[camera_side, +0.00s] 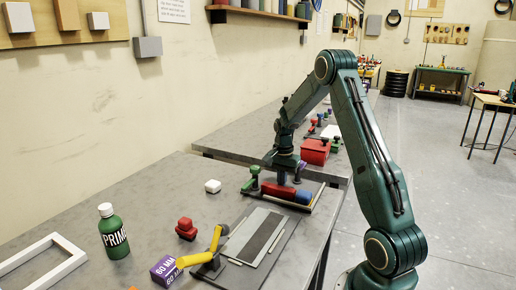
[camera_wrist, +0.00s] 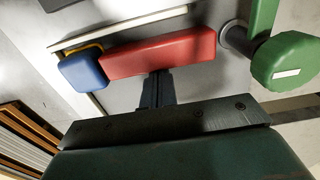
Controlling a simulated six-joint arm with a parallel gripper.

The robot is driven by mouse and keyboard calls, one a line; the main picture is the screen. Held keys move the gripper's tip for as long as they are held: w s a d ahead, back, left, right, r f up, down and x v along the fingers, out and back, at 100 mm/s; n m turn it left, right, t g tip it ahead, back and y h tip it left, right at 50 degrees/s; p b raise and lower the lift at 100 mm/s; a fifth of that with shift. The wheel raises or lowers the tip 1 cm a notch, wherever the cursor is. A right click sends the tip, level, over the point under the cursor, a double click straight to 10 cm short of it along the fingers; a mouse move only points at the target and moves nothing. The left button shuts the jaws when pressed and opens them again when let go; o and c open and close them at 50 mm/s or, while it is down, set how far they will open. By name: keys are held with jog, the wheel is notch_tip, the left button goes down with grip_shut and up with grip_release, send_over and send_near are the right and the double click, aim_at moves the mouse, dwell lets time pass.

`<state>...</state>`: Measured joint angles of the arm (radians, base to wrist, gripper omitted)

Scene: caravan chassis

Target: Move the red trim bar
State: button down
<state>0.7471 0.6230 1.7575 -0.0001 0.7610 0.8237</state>
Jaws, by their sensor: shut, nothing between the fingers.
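The red trim bar (camera_side: 277,191) lies on the chassis plate at the far end of the bench, with a blue block (camera_side: 304,197) at its right end. In the wrist view the red trim bar (camera_wrist: 165,54) runs across the upper middle, and the blue block (camera_wrist: 83,72) meets its left end. My gripper (camera_side: 282,180) is just above the bar in the side view. Its fingers (camera_wrist: 157,78) are shut and empty, with their tips at the bar's near edge in the wrist view. I cannot tell whether they touch it.
A green clamp (camera_wrist: 284,62) stands close to the bar's right end in the wrist view; it also shows in the side view (camera_side: 254,178).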

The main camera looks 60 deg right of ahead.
notch_tip(320, 180, up, 9)
jog(key=a+r+n+t, duration=0.1)
jog(key=a+r+n, duration=0.3)
jog(key=a+r, duration=0.5)
jog(key=s+a+r+n+t+h, duration=0.1)
jog(key=s+a+r+n, duration=0.1)
jog(key=a, duration=0.3)
jog(key=s+a+r+n+t, duration=0.1)
jog(key=s+a+n, duration=0.15)
jog(key=a, duration=0.35)
jog(key=s+a+n+t+y, duration=0.1)
jog(key=s+a+n+t, duration=0.1)
jog(key=s+a+n, duration=0.7)
jog(key=s+a, duration=0.3)
jog(key=shift+s+a+t, duration=0.15)
jog(key=shift+s+t, duration=0.1)
jog(key=shift+t, duration=0.05)
